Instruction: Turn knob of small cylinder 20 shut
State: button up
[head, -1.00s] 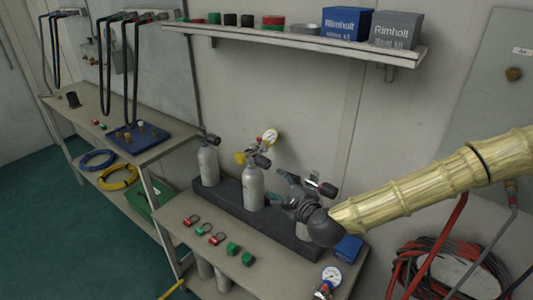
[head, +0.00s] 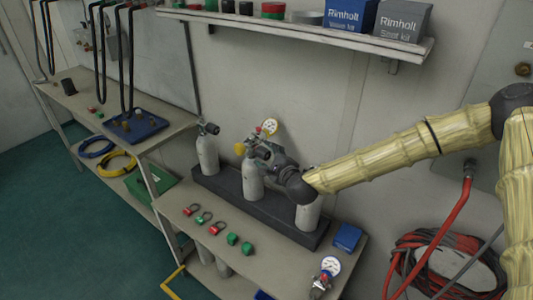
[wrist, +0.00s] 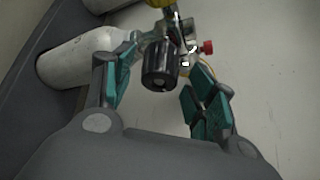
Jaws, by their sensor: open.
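Three small grey cylinders stand in a dark rack (head: 222,187) on the bench; I cannot read a number on any. My gripper (head: 268,154) is at the top of the middle cylinder (head: 253,182), which carries a gauge (head: 270,127) and a yellow fitting (head: 239,149). In the wrist view, its black knob (wrist: 160,66) sits between the teal fingers of my open gripper (wrist: 164,62); neither finger is clearly touching it. The cylinder body (wrist: 72,60) shows at left. The left cylinder (head: 207,155) has a black knob; the right cylinder (head: 308,214) is partly hidden behind my wrist.
Several red and green shackle-like pieces and caps (head: 232,239), a blue box (head: 347,237) and a loose gauge (head: 330,265) lie on the bench. A shelf (head: 300,33) with boxes hangs above. Coiled hoses (head: 440,265) are at lower right.

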jog(key=shift+w+a+f, duration=0.2)
jog(key=shift+w+f, duration=0.05)
jog(key=shift+w, duration=0.3)
jog(key=c, duration=1)
jog(key=shift+f+m+b, duration=0.1)
jog(key=shift+m+b, duration=0.2)
jog(key=shift+b, duration=0.35)
jog(key=shift+m+g+y+b, duration=0.3)
jog(key=shift+m+g+b, duration=0.1)
jog(key=shift+b, duration=0.05)
jog(key=shift+r, duration=0.2)
jog(key=o, duration=1)
